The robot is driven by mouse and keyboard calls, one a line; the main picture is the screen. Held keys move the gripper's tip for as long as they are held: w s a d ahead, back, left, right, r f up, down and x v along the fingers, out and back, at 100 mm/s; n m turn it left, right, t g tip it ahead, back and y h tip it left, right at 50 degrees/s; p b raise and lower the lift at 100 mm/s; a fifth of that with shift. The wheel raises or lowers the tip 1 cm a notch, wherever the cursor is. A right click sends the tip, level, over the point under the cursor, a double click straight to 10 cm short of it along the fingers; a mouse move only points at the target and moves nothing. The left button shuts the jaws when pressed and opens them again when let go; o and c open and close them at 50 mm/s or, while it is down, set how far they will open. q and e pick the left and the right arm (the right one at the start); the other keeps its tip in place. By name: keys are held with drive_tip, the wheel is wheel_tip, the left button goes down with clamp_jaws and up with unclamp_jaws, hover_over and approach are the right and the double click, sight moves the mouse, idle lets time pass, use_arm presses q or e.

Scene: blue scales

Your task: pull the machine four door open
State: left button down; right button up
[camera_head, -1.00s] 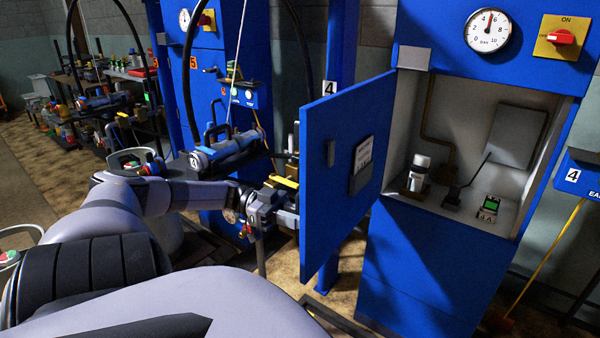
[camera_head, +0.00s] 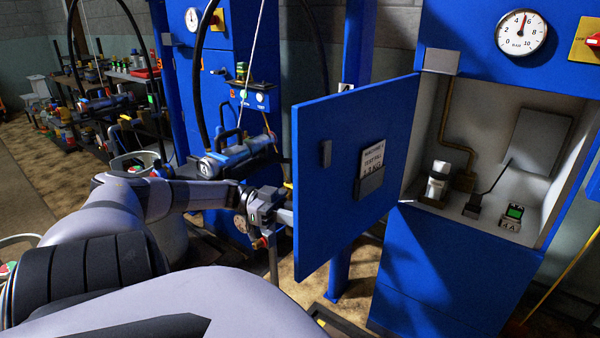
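The blue door (camera_head: 345,200) of the machine on the right stands wide open, swung out to the left of its cabinet (camera_head: 425,255). Its inner face is toward me and bears a small grey catch (camera_head: 326,153) and a label holder (camera_head: 369,173). My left gripper (camera_head: 283,208) is at the door's free left edge, at mid height. The door hides its fingertips, so I cannot tell whether they are open, shut or touching the door. My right gripper is out of view.
The open compartment holds a white-capped cylinder (camera_head: 438,181) and a small device with a green screen (camera_head: 514,213). A pressure gauge (camera_head: 521,33) is above. Another blue machine (camera_head: 225,62) stands behind my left arm. A cluttered bench (camera_head: 95,95) is at far left.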

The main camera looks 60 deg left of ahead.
use_arm(q)
drive_tip(key=shift+s+f, duration=0.15)
drive_tip(key=shift+f, duration=0.05)
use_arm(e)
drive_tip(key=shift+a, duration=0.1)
use_arm(q)
drive_tip(key=c, duration=1.2)
unclamp_jaws()
drive_tip(key=shift+r, duration=0.1)
drive_tip(key=shift+a, duration=0.15)
drive_tip(key=shift+b+v, duration=0.75)
drive_tip(key=shift+v, duration=2.75)
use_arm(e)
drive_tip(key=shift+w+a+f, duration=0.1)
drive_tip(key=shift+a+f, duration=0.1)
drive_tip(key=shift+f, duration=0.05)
use_arm(q)
drive_tip(key=shift+s, duration=0.15)
